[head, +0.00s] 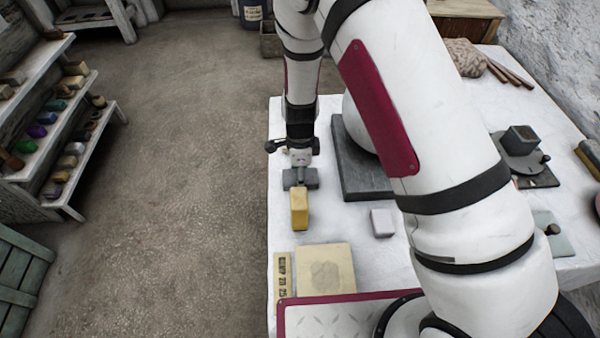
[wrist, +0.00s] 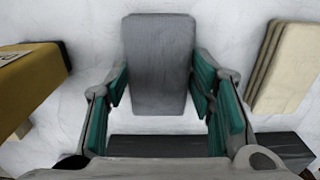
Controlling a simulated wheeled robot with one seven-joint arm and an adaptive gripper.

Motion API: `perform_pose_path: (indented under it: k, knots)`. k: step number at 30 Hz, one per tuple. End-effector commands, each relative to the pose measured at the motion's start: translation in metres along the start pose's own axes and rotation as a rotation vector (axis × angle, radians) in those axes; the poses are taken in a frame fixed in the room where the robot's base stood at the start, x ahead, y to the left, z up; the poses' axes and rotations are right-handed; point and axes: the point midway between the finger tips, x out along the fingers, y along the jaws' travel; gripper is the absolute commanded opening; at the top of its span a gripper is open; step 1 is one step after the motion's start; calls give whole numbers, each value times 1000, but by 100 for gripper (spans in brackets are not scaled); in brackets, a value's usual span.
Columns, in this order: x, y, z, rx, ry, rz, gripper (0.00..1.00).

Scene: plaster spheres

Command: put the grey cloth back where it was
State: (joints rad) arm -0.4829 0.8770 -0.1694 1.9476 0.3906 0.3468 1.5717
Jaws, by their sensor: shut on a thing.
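The grey cloth (wrist: 159,50) is a thick, block-like folded piece in the middle of the wrist view. My gripper (wrist: 160,88) is shut on it, with the teal finger pads at its two sides. In the head view my gripper (head: 301,174) points down over the left part of the white table, and the cloth (head: 289,180) shows as a small grey bar under it. I cannot tell whether the cloth touches the table.
A yellow block (head: 300,209) stands close in front of the cloth. A dark slab (head: 362,184) lies to the right. A light block (head: 382,223) and a cream square board (head: 325,272) are nearer. A cream stack (wrist: 287,68) is at right in the wrist view.

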Motion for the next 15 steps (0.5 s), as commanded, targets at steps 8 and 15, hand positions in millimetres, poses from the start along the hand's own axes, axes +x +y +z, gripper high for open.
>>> perform_pose_path:
  k: [8, 15]
  knots:
    - [2, 0, 0, 0, 0, -1, 27]
    - [1, 0, 0, 0, 0, -1, 69]
